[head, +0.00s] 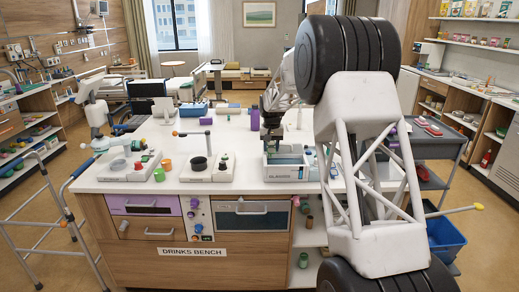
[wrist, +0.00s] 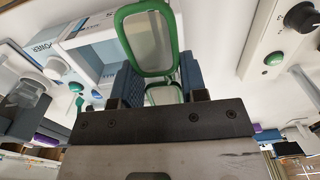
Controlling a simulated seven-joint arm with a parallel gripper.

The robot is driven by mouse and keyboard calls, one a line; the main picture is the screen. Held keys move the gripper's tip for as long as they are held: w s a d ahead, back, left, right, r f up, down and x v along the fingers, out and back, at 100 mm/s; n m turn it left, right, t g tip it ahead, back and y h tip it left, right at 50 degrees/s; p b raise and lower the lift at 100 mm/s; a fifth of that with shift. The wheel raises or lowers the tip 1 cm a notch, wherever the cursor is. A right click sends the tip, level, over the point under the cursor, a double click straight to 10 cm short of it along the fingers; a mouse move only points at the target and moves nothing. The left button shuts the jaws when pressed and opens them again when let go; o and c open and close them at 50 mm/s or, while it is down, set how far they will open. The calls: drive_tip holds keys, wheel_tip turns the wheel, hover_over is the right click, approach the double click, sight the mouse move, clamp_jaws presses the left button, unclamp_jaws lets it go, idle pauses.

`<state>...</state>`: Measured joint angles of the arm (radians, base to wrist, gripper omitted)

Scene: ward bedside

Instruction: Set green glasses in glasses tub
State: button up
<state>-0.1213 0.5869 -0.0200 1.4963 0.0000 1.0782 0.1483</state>
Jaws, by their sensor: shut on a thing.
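The green glasses (wrist: 145,42) have a bright green frame and pale lenses. In the wrist view they sit between the two blue-padded fingers of my gripper (wrist: 160,85), which is shut on them. In the head view my gripper (head: 271,142) points down over the back left part of a pale blue and white tub (head: 290,172) with a dark label that seems to read glasses. I cannot pick out the green glasses there. Whether they touch the tub is not clear.
A grey cart (head: 440,145) stands right. My arm hides part of the bench's right side.

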drive_tip(key=s+d+r+m, duration=0.2)
drive_tip(key=s+d+r, duration=0.2)
drive_tip(key=s+d, duration=0.55)
drive_tip(key=w+a+f+m, duration=0.1)
drive_tip(key=w+f+m, duration=0.3)
drive_tip(key=w+m, duration=0.3)
drive_tip(key=w+a+f+m, duration=0.1)
drive_tip(key=w+f+m, duration=0.2)
drive_tip(key=w+m, duration=0.4)
drive_tip(key=shift+a+f+m, duration=0.3)
drive_tip(key=shift+f+m, duration=0.05)
drive_tip(key=shift+m, duration=0.45)
drive_tip(key=shift+f, duration=0.15)
drive_tip(key=shift+f, duration=3.8)
drive_tip(key=shift+s+f, duration=0.15)
drive_tip(key=shift+f, duration=0.1)
drive_tip(key=o, duration=1)
drive_tip(key=shift+o, duration=0.4)
drive_tip(key=shift+r, duration=0.15)
drive_tip(key=shift+c, duration=0.2)
